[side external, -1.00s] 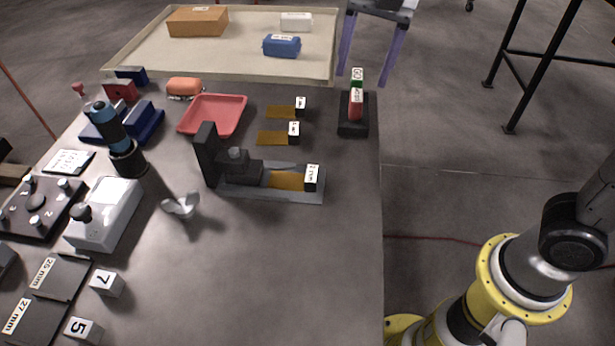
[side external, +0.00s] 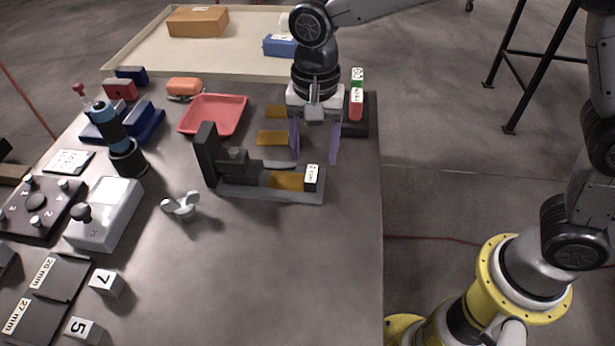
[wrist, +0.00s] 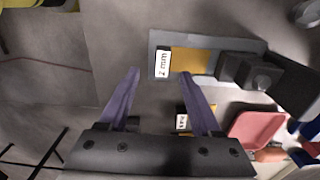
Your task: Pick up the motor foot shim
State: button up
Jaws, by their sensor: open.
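A brass-coloured shim (side external: 285,181) with a black, white-labelled end block (side external: 312,178) lies on a grey base plate under a dark motor-foot fixture (side external: 210,160). In the wrist view its label (wrist: 162,64) reads 2 mm and the brass strip (wrist: 190,61) shows beside it. Two similar brass shims lie farther back: a middle one (side external: 272,138) and a rear one (side external: 276,112). Their end blocks are hidden by my gripper in the side view. My gripper (side external: 314,160) points down, open and empty, its purple fingertips (wrist: 161,74) just behind the 2 mm block.
A red tray (side external: 215,115) lies to the left of the shims. A dark holder with green and red blocks (side external: 356,105) stands right of my gripper. A beige tray (side external: 140,62) with boxes is at the back. A wing-nut-like part (side external: 181,207) lies in front. The front right tabletop is clear.

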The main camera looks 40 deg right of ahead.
aim_at(311, 173)
jog(key=shift+w+a+f, duration=0.1)
jog(key=shift+w+f, duration=0.05)
jog(key=shift+f, duration=2.45)
grip_shut()
